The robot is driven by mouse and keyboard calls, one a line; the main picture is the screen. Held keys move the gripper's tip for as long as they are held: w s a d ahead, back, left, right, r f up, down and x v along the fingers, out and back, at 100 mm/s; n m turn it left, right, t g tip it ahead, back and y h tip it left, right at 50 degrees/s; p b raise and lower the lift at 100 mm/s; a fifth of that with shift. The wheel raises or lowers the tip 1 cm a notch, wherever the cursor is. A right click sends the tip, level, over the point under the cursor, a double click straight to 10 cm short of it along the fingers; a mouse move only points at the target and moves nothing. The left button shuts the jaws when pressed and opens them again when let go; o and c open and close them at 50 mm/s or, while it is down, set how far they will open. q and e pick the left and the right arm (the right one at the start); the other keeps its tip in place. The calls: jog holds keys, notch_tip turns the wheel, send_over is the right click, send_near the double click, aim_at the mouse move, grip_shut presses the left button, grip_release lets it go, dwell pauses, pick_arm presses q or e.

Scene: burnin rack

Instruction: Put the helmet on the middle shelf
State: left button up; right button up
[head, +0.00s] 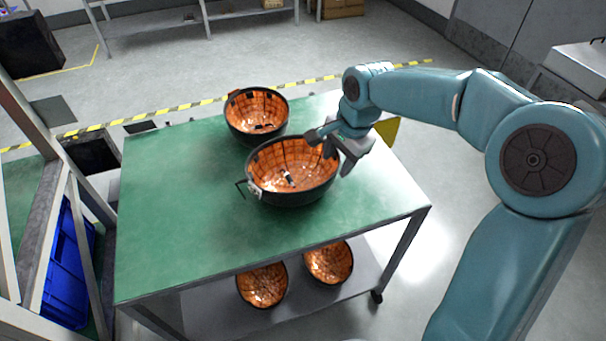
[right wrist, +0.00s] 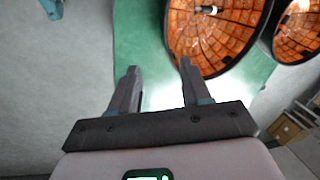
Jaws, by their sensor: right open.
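A large dark helmet (head: 292,175) with an orange padded inside lies open side up on the green table, its strap hanging at the left. A second helmet (head: 257,115) like it lies just behind. My right gripper (head: 333,150) is open at the right rim of the front helmet. In the right wrist view the open fingers (right wrist: 160,85) have nothing between them, and a helmet (right wrist: 212,35) is just beyond the right finger. I cannot tell whether they touch. My left gripper is not in view. I cannot tell which shelf is the middle one.
The green table (head: 165,225) is bare at its left and front. Two more helmets (head: 262,285) (head: 329,262) lie on its lower shelf (head: 210,308). A rack post (head: 25,115) and a blue bin (head: 68,262) stand at the left.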

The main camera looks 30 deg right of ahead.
aim_at(320, 186)
jog(key=x, duration=0.7)
jog(key=a+x, duration=0.1)
jog(key=x, duration=0.2)
jog(key=shift+w+a+f, duration=0.1)
jog(key=shift+w+a, duration=0.05)
jog(key=shift+w, duration=0.3)
jog(key=shift+f, duration=0.45)
jog(key=p+x, duration=0.1)
jog(key=x, duration=0.3)
jog(key=shift+w, duration=0.2)
jog(key=shift+w+f+p, duration=0.1)
jog(key=shift+f+p, duration=0.2)
jog(key=shift+f, duration=0.15)
grip_shut()
